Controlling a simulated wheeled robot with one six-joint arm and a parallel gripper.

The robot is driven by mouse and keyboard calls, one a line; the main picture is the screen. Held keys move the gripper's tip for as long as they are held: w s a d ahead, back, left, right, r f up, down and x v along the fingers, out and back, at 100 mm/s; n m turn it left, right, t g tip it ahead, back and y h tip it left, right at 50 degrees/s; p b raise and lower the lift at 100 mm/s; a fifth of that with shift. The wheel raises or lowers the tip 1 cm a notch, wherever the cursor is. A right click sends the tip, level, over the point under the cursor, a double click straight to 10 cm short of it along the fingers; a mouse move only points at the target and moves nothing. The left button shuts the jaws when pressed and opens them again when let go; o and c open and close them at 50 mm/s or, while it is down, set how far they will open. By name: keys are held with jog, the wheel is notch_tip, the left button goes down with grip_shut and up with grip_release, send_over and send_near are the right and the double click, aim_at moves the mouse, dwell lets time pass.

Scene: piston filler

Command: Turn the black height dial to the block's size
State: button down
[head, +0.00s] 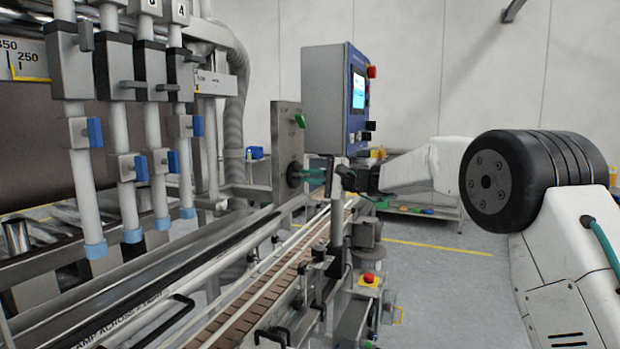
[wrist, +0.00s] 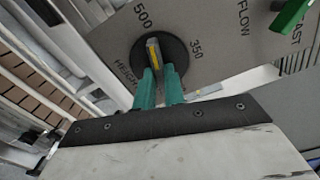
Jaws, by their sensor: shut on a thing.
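The black height dial (wrist: 178,50) is a round knob on a grey plate (wrist: 225,35) marked HEIGHT, 500 and 350. Its raised bar has a yellow line (wrist: 154,55). In the wrist view the line's far end points up, slightly left, between 500 and 350 and closer to 500. The dial also shows in the head view (head: 292,174), seen nearly edge-on. My gripper (wrist: 160,75) has teal fingers shut on the dial's bar; it also shows in the head view (head: 308,175). The fingers hide the lower part of the dial and some lettering. I cannot make out the block.
A green lever (head: 300,121) sits above the dial, beside the FLOW lettering. A control box (head: 325,95) with a screen stands behind it. The conveyor (head: 270,290) and its rails run below. Filling nozzles (head: 130,200) hang at left. Open floor (head: 450,270) lies right.

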jog(key=shift+n, duration=0.6)
jog(key=c, duration=1.5)
grip_release()
jog(key=shift+d, duration=0.1)
jog(key=v, duration=0.7)
jog(key=shift+s+d, duration=0.15)
jog(key=shift+d, duration=0.15)
